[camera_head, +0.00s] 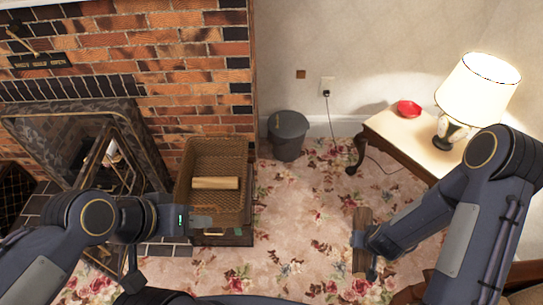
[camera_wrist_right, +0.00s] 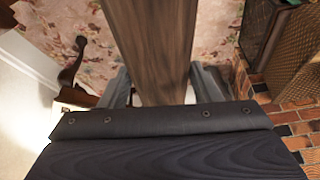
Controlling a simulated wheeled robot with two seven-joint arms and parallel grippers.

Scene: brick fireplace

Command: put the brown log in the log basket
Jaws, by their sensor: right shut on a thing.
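The brown log (camera_head: 361,222) is held between the fingers of my right gripper (camera_head: 364,246), above the carpet at the right of the head view. In the right wrist view the log (camera_wrist_right: 155,50) runs away from the camera, with a finger on each side. The wicker log basket (camera_head: 213,153) stands left of it by the fireplace, with one pale log (camera_head: 215,183) lying across it. The basket's side (camera_wrist_right: 298,95) seems to show at the right of the wrist view. My left gripper (camera_head: 205,222) is over the basket's front edge; its jaw gap is not clear.
A grey bin (camera_head: 288,135) stands behind and right of the basket. A side table (camera_head: 407,128) with a lamp (camera_head: 478,90) and red ashtray (camera_head: 409,108) is at the right. The fireplace screen (camera_head: 105,150) is left of the basket. Carpet between basket and log is clear.

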